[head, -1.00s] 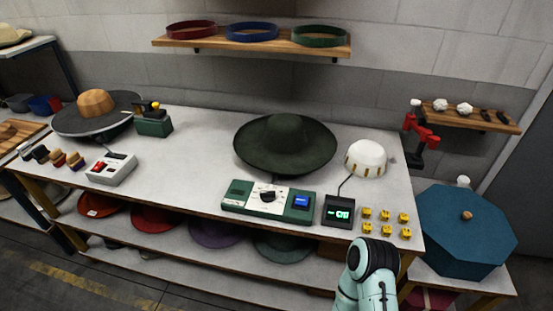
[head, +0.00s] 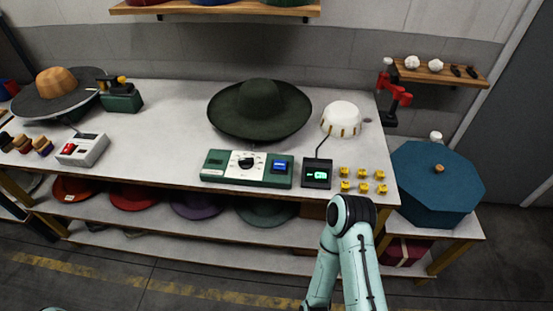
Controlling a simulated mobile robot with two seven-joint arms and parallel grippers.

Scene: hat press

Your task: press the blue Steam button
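The blue Steam button (head: 280,167) is on the right part of the green control panel (head: 221,178), beside a white plate with a black dial (head: 246,162). The panel lies at the front edge of the white table (head: 160,120). A dark green wide-brimmed hat (head: 260,110) sits behind it. My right arm rises from the bottom, in front of the table and right of the panel. Its gripper does not show. Only a small bit of my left arm may show at the bottom left edge; the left gripper is out of view.
Right of the panel stand a small black box with a green display (head: 317,174) and several yellow blocks (head: 362,173). A white dome (head: 341,118) is behind them. A blue octagonal box (head: 437,180) stands right.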

